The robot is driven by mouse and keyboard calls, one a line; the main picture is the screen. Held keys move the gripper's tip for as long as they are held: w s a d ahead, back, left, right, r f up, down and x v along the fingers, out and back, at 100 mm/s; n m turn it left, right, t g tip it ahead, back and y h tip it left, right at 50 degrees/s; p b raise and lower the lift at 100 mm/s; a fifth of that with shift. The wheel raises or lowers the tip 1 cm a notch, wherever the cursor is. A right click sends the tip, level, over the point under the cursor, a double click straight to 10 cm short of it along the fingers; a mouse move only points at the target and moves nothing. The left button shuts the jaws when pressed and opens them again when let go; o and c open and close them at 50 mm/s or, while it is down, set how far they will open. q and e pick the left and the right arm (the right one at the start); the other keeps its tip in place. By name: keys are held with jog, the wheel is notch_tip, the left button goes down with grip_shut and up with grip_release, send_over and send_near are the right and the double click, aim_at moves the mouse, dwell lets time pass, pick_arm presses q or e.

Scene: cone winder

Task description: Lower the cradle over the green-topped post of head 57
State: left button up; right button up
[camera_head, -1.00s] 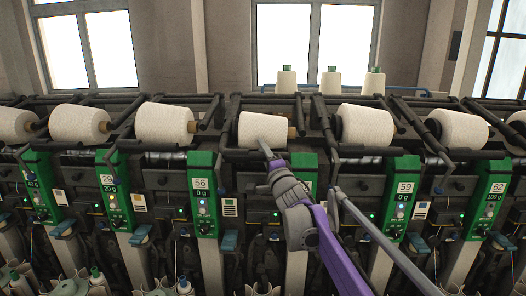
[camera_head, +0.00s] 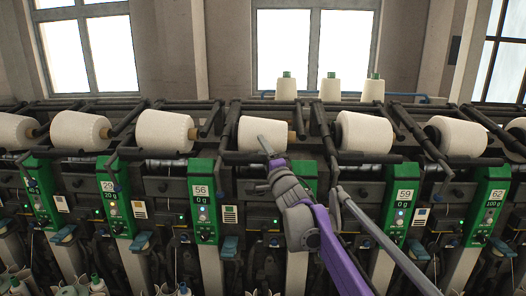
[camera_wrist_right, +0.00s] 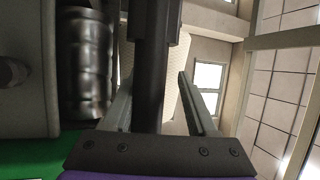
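The green-topped post of head 57 (camera_head: 309,168) stands between the posts marked 56 and 59. My right arm covers most of it, and its number is hidden. A white yarn package (camera_head: 262,132) sits in the raised dark cradle (camera_head: 237,107) above it. My right gripper (camera_head: 268,148) is in front of this package, pointing up at its lower edge. In the right wrist view the two fingers (camera_wrist_right: 157,90) stand apart. A dark bar (camera_wrist_right: 150,65) shows between them, with a gap to the right finger; contact with the left finger cannot be told. My left gripper is not in view.
Post 56 (camera_head: 202,205) and post 59 (camera_head: 400,205) flank the head closely. Neighbouring packages (camera_head: 165,131) and dark cradle arms line the row. White cones (camera_head: 330,88) stand behind the machine. A dark ribbed cylinder (camera_wrist_right: 85,65) is left of the fingers in the wrist view.

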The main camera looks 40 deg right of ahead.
jog(key=shift+o, duration=0.3)
jog(key=b+v, duration=0.2)
jog(key=v, duration=0.8)
jog(key=shift+s+f, duration=0.2)
jog(key=shift+s, duration=0.15)
jog(key=shift+a+f, duration=0.1)
jog(key=shift+a, duration=0.05)
